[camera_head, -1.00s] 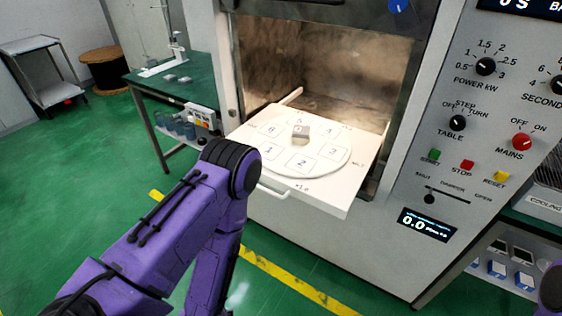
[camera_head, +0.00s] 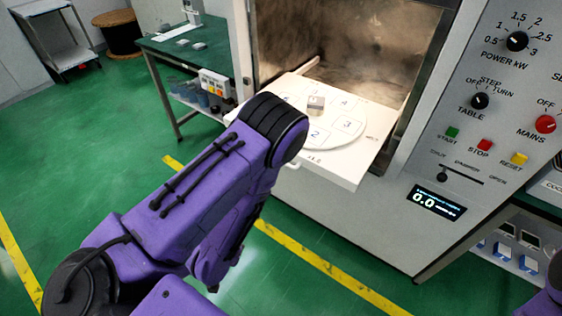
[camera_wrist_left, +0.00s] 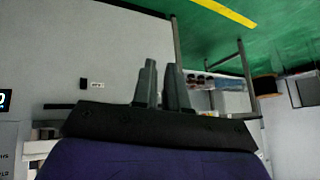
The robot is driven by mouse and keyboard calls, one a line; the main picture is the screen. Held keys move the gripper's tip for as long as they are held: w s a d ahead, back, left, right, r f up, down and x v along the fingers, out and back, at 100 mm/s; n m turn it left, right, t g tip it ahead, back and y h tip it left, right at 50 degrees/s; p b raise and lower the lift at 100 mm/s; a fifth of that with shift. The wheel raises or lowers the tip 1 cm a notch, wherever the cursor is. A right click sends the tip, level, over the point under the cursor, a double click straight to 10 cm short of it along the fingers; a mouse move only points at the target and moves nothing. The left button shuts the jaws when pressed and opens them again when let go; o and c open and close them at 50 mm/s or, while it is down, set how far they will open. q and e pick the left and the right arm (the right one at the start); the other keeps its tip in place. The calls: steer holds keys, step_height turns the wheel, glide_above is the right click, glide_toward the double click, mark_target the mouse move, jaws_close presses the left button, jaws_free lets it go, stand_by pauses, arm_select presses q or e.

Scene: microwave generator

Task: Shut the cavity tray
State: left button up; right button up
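The cavity tray (camera_head: 345,172) is a white slab sticking out of the open microwave cavity (camera_head: 345,50). It bears a round numbered turntable (camera_head: 330,137) with a small grey-brown block (camera_head: 316,103) on it. Part of the tray's front handle (camera_head: 293,165) shows; my purple left arm hides the rest and the tray's left front. My left gripper is out of sight in the head view. In the left wrist view its two fingers (camera_wrist_left: 161,75) stand a narrow gap apart, with nothing seen between them. My right gripper is not in view.
A control panel with knobs and a small display (camera_head: 437,203) is right of the cavity. A green-topped bench (camera_head: 190,60) stands at the left. The green floor (camera_head: 100,140) has yellow lines and open room at the left.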

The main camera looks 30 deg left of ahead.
arm_select(q)
steer(key=w+r+m+t, duration=0.1)
steer(key=w+r+m, duration=0.1)
steer(key=m, duration=0.1)
steer(key=w+r+m+t+h, duration=0.1)
steer(key=w+r+m, duration=0.1)
steer(key=m, duration=0.1)
steer(key=w+d+r+m+t, duration=0.1)
steer(key=w+r+m, duration=0.2)
steer(key=shift+r+t+h, duration=0.1)
steer(key=shift+t+h, duration=0.3)
jaws_close()
step_height(320, 180, up, 5)
steer(key=w+d+m+t+h, duration=0.2)
steer(key=w+m+t+h, duration=0.1)
steer(key=m, duration=0.7)
steer(key=w+d+f+m+p, duration=0.1)
steer(key=w+f+p, duration=0.1)
steer(key=w, duration=1.1)
steer(key=shift+f+m+p, duration=0.25)
steer(key=shift+m+p, duration=0.15)
steer(key=shift+p, duration=0.4)
steer(key=shift+d, duration=0.1)
